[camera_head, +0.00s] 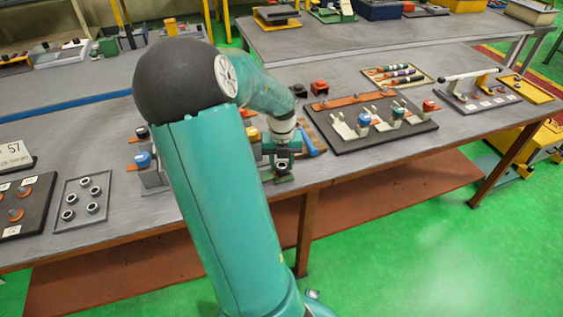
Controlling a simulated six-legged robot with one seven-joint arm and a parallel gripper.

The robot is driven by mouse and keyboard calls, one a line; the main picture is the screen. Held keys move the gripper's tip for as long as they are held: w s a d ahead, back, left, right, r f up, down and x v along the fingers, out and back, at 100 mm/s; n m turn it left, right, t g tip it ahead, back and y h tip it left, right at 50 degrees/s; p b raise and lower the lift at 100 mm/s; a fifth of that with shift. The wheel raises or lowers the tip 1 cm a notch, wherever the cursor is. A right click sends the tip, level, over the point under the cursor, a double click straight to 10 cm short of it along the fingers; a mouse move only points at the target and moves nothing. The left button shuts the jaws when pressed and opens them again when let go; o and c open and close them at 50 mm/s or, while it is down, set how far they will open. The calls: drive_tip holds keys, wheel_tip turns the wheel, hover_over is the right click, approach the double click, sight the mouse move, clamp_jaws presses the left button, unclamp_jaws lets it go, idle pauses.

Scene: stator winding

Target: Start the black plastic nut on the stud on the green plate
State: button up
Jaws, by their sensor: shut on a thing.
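My gripper (282,158) is at the front edge of the workbench, pointing down, low over a small green plate (285,179). It is shut on a small dark piece, which looks like the black plastic nut (282,164). The nut is mostly covered by the jaws. The stud on the green plate is hidden behind the gripper and the nut. I cannot tell whether the nut touches the stud or is apart from it.
A grey tray (57,224) with several dark ring-shaped nuts lies at the left. A dark board (387,138) with light clamps and blue and red knobs is to the right. Blocks with blue and orange knobs stand close beside my arm. The bench's front edge (340,176) is near.

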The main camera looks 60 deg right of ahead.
drive_tip(key=m, duration=0.3)
drive_tip(key=shift+s+f, duration=0.1)
drive_tip(key=o, duration=0.9)
drive_tip(key=shift+o, duration=0.2)
drive_tip(key=shift+r, duration=3.6)
